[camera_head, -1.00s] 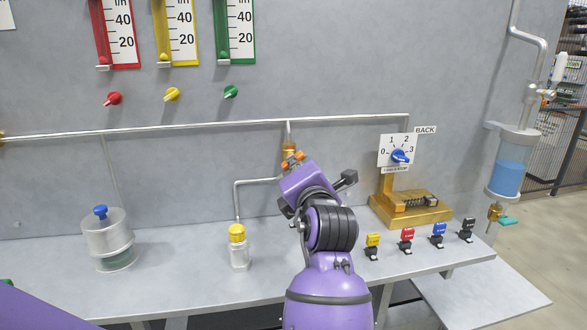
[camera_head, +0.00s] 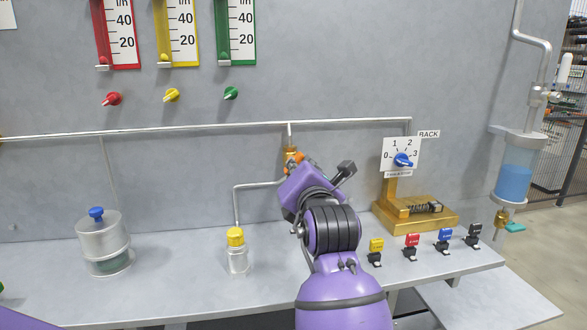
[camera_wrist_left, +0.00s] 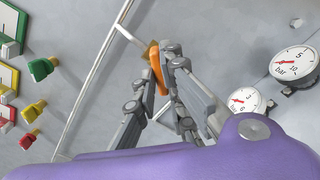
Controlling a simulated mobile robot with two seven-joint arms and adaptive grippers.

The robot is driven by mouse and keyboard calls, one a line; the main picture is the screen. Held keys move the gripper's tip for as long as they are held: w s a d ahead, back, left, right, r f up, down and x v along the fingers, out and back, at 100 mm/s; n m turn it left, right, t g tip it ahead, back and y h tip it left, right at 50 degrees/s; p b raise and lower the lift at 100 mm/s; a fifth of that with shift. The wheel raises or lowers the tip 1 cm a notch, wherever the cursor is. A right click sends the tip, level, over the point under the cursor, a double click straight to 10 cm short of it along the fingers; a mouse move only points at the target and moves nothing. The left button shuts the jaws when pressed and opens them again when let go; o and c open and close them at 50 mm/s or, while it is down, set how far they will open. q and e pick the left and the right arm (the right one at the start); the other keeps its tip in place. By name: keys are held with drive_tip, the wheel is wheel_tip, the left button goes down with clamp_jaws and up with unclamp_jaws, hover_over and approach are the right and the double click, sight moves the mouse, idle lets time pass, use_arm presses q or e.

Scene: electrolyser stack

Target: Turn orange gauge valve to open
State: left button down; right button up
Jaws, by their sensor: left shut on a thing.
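The orange valve handle (camera_head: 294,157) sits on a brass fitting (camera_head: 290,151) below the horizontal wall pipe. It is partly hidden behind my left gripper in the head view. In the left wrist view the orange handle (camera_wrist_left: 156,68) stands between the fingertips of my left gripper (camera_wrist_left: 161,66), which is shut on it. The valve body behind the handle shows only in part. My right gripper is in neither view.
A bottle with a yellow cap (camera_head: 237,250) stands left of my arm. A brass block (camera_head: 415,216) and several coloured clips are to the right. Two round bar gauges (camera_wrist_left: 294,63) (camera_wrist_left: 246,101) are right of the gripper in the wrist view.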

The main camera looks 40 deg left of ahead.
use_arm(q)
drive_tip(key=n+b, duration=0.2)
drive_tip(key=n, duration=0.2)
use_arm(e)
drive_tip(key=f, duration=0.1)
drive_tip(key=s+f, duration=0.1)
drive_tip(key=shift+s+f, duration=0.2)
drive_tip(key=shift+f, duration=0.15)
use_arm(q)
drive_tip(key=n+b, duration=0.2)
drive_tip(key=n, duration=0.2)
drive_tip(key=shift+f, duration=0.1)
drive_tip(key=c, duration=1.7)
unclamp_jaws()
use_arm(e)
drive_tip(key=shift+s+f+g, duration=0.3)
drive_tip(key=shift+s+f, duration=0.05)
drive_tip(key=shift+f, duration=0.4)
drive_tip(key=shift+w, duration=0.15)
